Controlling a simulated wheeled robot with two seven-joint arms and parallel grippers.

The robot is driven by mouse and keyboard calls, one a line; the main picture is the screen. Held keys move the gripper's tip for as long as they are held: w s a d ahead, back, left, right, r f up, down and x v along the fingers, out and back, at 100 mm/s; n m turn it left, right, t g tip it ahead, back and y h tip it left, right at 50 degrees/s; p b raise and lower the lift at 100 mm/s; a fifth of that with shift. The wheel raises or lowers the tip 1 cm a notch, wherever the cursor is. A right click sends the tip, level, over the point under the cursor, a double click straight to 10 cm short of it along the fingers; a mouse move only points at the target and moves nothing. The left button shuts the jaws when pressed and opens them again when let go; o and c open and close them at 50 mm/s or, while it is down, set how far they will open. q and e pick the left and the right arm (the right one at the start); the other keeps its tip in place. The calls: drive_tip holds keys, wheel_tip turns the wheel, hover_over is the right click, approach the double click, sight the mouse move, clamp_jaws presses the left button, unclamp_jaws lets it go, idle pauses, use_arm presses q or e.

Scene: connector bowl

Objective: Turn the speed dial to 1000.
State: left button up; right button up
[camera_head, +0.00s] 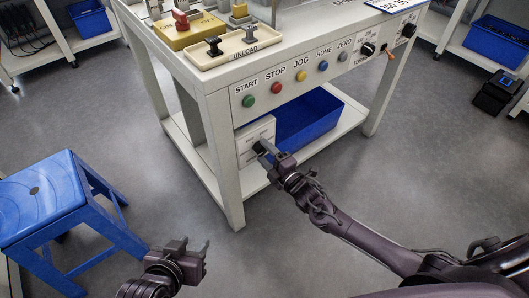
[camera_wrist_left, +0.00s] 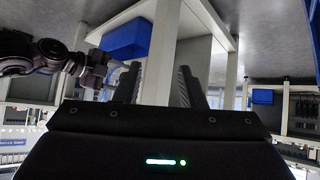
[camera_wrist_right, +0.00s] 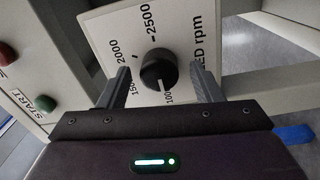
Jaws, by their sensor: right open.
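The speed dial (camera_wrist_right: 158,70) is a round black knob with a white pointer line, on a white panel (camera_wrist_right: 98,28) marked with rpm numbers. In the right wrist view the pointer aims down, close to the partly hidden 1000 mark, with 1500 at its left. The panel also shows in the head view (camera_head: 262,129), low under the table top. My right gripper (camera_wrist_right: 161,85) is open, with one finger on each side of the knob; contact cannot be told. My left gripper (camera_head: 194,245) is open and empty, away from the dial, and shows in its wrist view (camera_wrist_left: 158,82).
Above the panel, the table front carries coloured buttons such as START (camera_head: 249,101) and STOP (camera_head: 277,88), and a black turn knob (camera_head: 367,49). A blue bin (camera_head: 308,120) stands on the lower shelf beside the panel. A blue stool (camera_head: 45,205) stands at the left.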

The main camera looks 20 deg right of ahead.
drive_tip(key=shift+v, duration=0.95)
use_arm(q)
drive_tip(key=s+a+f+g+y+p, duration=0.1)
drive_tip(key=s+a+f+g, duration=0.1)
drive_tip(key=s+f+g, duration=0.1)
drive_tip(key=shift+s+a+f+g, duration=0.15)
drive_tip(key=shift+s+f+g, duration=0.25)
drive_tip(key=shift+s, duration=0.65)
use_arm(e)
drive_tip(key=shift+v, duration=2.6)
use_arm(q)
drive_tip(key=shift+f+y, duration=0.1)
drive_tip(key=shift+y, duration=0.2)
